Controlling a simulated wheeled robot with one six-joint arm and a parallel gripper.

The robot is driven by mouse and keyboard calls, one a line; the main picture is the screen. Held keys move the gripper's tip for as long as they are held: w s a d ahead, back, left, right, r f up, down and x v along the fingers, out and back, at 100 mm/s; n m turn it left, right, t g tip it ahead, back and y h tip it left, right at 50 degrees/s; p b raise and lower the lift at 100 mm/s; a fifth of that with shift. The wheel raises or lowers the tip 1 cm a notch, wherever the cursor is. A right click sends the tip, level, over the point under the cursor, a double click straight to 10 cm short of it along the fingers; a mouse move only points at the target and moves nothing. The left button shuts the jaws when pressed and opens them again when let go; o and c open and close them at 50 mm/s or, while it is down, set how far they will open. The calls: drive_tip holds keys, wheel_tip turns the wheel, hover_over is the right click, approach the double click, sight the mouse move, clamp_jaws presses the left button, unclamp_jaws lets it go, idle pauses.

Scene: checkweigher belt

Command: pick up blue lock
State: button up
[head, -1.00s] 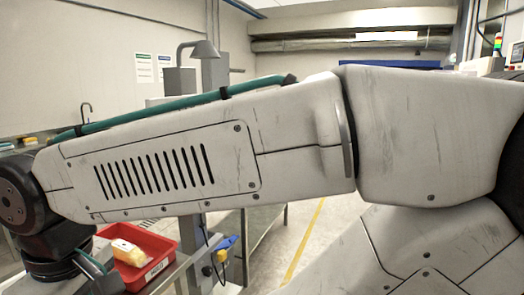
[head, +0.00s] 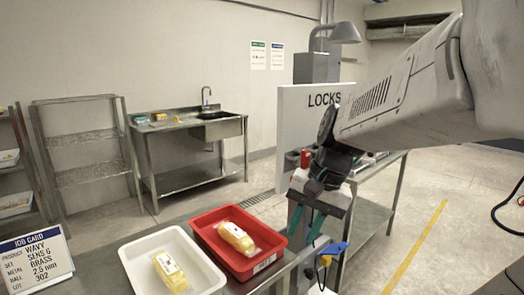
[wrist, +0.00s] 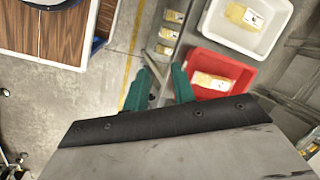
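I cannot make out a blue lock for certain. A white board marked LOCKS (head: 318,101) stands behind my arm in the head view, partly hidden by it. A small red item (head: 305,158) shows at its lower part. A blue object with a yellow part (head: 335,249) hangs low at the bench end; I cannot tell what it is. My gripper (head: 303,232) points down in front of the board, its teal fingers apart and empty. The wrist view also shows the open gripper (wrist: 163,72), with a metal edge and floor beyond.
A red tray (head: 206,239) and a white tray (head: 127,262), each with a yellow pack, sit left of my gripper. The job card (head: 36,262) stands at the front left. A sink bench (head: 190,128) stands behind. Open floor (head: 415,210) lies right.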

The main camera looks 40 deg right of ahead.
drive_tip(key=w+d+r+m+t, duration=0.2)
drive_tip(key=d+r+m+t, duration=0.1)
drive_tip(key=d+m, duration=0.45)
drive_tip(key=w+d+r+m+t+h, duration=0.1)
drive_tip(key=w+d+r+m+t, duration=0.25)
drive_tip(key=d+m, duration=0.35)
drive_tip(key=w+d+r+m+t, duration=0.25)
drive_tip(key=d+m, duration=0.35)
drive_tip(key=d, duration=0.3)
drive_tip(key=w+m, duration=0.1)
drive_tip(key=w, duration=0.1)
drive_tip(key=w+m+t, duration=0.1)
drive_tip(key=w, duration=0.2)
drive_tip(key=w+m+t, duration=0.1)
drive_tip(key=w+m, duration=0.1)
drive_tip(key=shift+w+d+h, duration=0.3)
drive_tip(key=shift+w+d, duration=0.1)
clamp_jaws()
